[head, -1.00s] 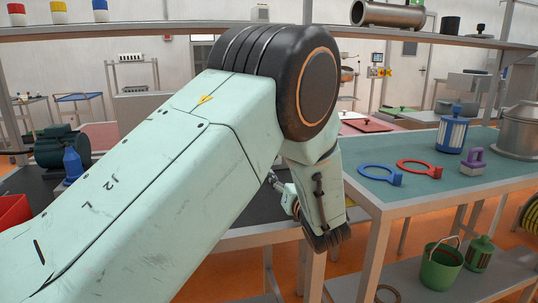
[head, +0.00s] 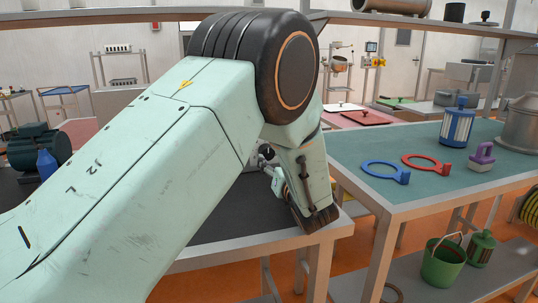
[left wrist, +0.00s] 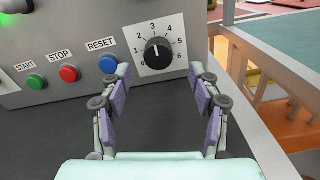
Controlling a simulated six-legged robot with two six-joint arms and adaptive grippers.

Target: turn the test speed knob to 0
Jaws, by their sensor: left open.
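The test speed knob (left wrist: 158,51) is a round black knob with a white pointer line, on a white dial plate numbered 0 to 6 in the left wrist view. Its pointer is upward, near the 3. The 0 is at the dial's lower left. My left gripper (left wrist: 159,76) is open and empty, its two purple-padded fingers spread below and to either side of the knob, apparently not touching it. In the head view my left arm hides the panel and knob. My right gripper is not in view.
Left of the dial are a blue RESET button (left wrist: 108,65), a red STOP button (left wrist: 68,73) and a green START button (left wrist: 37,81). The dark bench top before the panel is clear. A teal table (head: 430,155) with blue and red rings stands right.

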